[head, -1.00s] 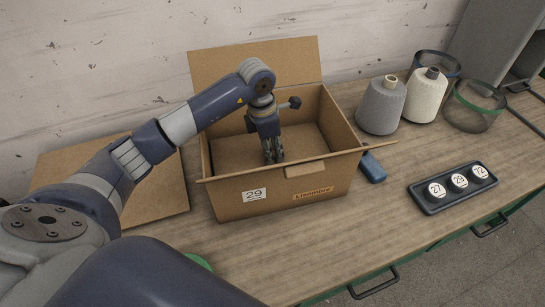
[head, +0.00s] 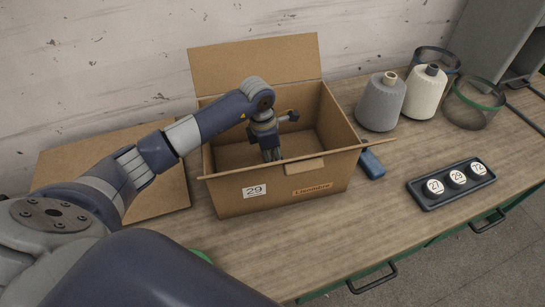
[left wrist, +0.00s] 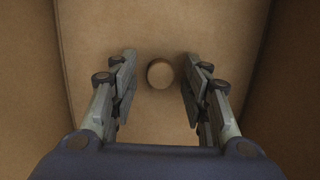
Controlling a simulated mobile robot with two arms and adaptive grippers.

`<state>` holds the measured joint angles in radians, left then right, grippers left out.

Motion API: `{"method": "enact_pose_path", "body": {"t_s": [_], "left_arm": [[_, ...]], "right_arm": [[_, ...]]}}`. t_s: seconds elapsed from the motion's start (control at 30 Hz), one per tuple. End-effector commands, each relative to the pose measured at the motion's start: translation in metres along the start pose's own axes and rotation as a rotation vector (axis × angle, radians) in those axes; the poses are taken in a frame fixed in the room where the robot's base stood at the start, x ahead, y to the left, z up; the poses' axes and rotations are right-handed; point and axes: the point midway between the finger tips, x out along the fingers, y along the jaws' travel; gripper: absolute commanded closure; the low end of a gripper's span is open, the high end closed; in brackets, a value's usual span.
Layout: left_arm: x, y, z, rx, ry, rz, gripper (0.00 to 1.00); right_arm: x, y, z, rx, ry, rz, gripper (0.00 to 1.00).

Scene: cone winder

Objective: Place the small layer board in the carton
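The open carton (head: 230,200) stands on the table with its back flap raised; its front carries a label reading 29. The small layer board (head: 235,154) is a brown sheet lying low inside the carton, partly hidden by my arm and the front wall. In the left wrist view the board (left wrist: 110,30) fills the space under the gripper, with a round knob (left wrist: 160,74) on it. My left gripper (left wrist: 160,65) points down inside the carton. Its fingers are apart on either side of the knob, with a gap visible on both sides. My right gripper is not in view.
A larger brown board (head: 90,150) lies left of the carton behind my arm. A blue object (head: 372,165) lies close to the carton's right side. Grey (head: 381,103) and cream (head: 426,95) yarn cones and a tray of numbered discs (head: 430,204) stand further right.

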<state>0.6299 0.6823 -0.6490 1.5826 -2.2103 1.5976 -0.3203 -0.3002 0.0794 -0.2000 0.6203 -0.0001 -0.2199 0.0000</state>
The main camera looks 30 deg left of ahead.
Motion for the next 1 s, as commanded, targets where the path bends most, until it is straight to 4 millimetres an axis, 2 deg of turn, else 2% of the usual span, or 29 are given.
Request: {"method": "enact_pose_path", "body": {"t_s": [0.3, 0.37, 0.8, 1.0], "left_arm": [[-0.005, 0.0, 0.001, 0.0, 0.0, 0.0, 0.57], [-0.009, 0.001, 0.001, 0.001, -0.002, 0.003, 0.57], [-0.098, 0.001, 0.0, -0.001, -0.002, 0.005, 0.57], [-0.119, 0.0, 0.001, 0.0, -0.001, 0.001, 0.57]], "right_arm": [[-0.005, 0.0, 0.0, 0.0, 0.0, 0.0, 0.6], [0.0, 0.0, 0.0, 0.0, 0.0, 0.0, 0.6], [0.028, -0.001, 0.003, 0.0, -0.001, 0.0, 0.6], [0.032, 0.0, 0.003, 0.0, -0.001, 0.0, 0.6]]}}
